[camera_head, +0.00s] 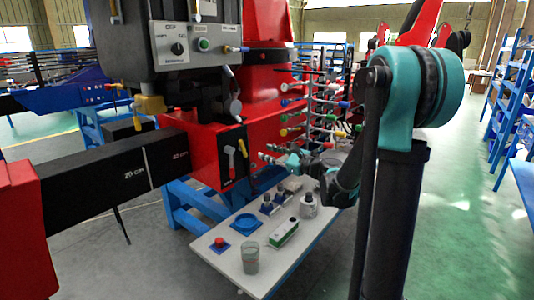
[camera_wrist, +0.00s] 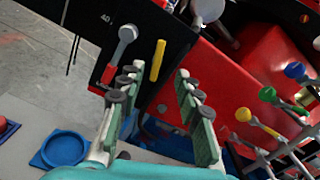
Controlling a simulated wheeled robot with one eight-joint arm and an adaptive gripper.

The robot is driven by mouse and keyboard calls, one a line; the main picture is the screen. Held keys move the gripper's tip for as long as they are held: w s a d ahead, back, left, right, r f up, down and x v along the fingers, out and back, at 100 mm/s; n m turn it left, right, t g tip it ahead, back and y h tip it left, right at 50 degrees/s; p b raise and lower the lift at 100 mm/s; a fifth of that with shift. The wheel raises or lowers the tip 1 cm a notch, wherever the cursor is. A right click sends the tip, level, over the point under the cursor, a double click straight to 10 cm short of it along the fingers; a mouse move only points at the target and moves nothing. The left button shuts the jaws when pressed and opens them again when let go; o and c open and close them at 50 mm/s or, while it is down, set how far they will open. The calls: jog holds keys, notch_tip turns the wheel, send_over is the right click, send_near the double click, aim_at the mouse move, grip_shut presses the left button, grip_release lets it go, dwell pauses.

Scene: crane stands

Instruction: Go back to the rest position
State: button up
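My gripper (camera_wrist: 159,78) is open in the wrist view, with two green-padded fingers apart and nothing between them. In the head view my gripper (camera_head: 272,158) is raised above the white table (camera_head: 222,254), in front of the red machine (camera_head: 200,150). My teal and dark arm reaches to it from the right. Beyond the fingers, the wrist view shows a grey-headed tool with a red handle (camera_wrist: 109,72) and a yellow handle (camera_wrist: 157,60) on a black panel. The finer contact between gripper and surroundings is not visible in the head view; the fingers look clear.
The table carries a red button (camera_head: 219,242), a blue round dish (camera_head: 246,222), a glass beaker (camera_head: 250,258), a green-and-white box (camera_head: 283,233) and a white bottle (camera_head: 308,206). A rack of coloured-tipped rods (camera_head: 312,110) stands close by my gripper. Green floor is free at right, beside blue shelves (camera_head: 506,85).

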jog(key=s+d+f+n+g+h, duration=0.2)
jog(key=s+d+f+n+h, duration=0.1)
jog(key=s+f+n, duration=0.45)
jog(key=s+d+f+n+g+h, duration=0.2)
jog(key=s+f+n+g+h, duration=0.15)
jog(key=s+f+n, duration=0.45)
jog(key=s+d+f+n+h, duration=0.3)
jog(key=s+d+h, duration=0.1)
jog(key=s+d, duration=0.3)
jog(key=s+d+f+n+g+h, duration=0.1)
jog(key=s+d+f+n+h, duration=0.2)
jog(key=s+d, duration=0.4)
jog(key=shift+s+f+h, duration=0.35)
jog(key=shift+s+f, duration=0.05)
jog(key=shift+f, duration=0.2)
